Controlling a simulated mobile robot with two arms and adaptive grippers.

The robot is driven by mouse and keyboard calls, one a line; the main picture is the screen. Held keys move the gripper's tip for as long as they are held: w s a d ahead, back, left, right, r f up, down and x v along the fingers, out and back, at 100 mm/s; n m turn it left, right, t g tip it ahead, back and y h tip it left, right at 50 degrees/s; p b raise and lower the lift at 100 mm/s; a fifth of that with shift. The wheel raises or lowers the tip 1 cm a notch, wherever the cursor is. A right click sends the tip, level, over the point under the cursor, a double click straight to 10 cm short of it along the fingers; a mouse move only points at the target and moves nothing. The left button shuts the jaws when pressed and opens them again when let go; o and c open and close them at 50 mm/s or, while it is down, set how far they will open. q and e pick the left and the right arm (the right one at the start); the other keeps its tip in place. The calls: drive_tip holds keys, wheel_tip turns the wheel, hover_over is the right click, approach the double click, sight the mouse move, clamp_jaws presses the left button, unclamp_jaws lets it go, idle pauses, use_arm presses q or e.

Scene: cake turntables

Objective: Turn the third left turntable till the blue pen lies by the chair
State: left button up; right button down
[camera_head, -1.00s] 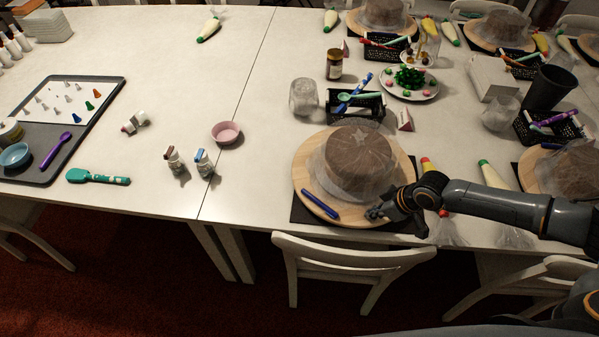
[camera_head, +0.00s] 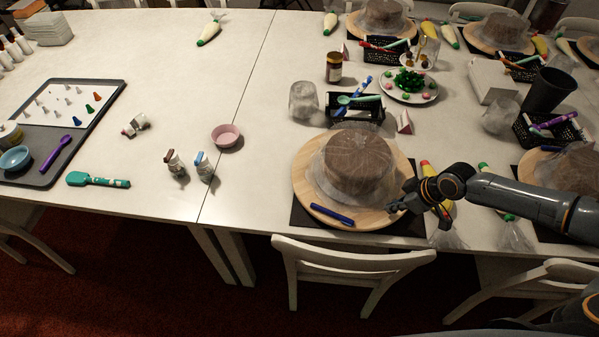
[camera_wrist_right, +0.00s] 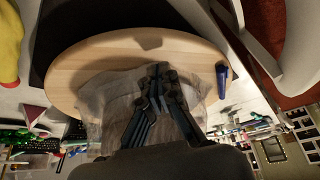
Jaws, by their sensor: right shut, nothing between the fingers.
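The round wooden turntable (camera_head: 309,193) sits on a dark mat at the near edge of the right table, carrying a brown cake (camera_head: 357,165) under clear wrap. The blue pen (camera_head: 332,214) lies on its near rim, close to the white chair (camera_head: 350,258) in front. My right gripper (camera_head: 393,206) is shut and empty at the turntable's near right rim. In the right wrist view its fingers (camera_wrist_right: 160,77) are over the board (camera_wrist_right: 75,72) beside the wrap, with the pen (camera_wrist_right: 222,80) to the right. Contact with the board is unclear. My left gripper is out of view.
A black basket (camera_head: 356,111) with pens and a glass jar (camera_head: 303,100) stand behind the turntable. A yellow piping bag (camera_head: 436,182) lies right of it, near my arm. Another turntable (camera_head: 537,170) is farther right.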

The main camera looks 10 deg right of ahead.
drive_tip(key=shift+r, duration=0.5)
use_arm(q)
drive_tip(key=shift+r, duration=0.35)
use_arm(e)
drive_tip(key=shift+f, duration=0.1)
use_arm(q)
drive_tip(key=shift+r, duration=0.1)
use_arm(e)
drive_tip(key=shift+a, duration=0.1)
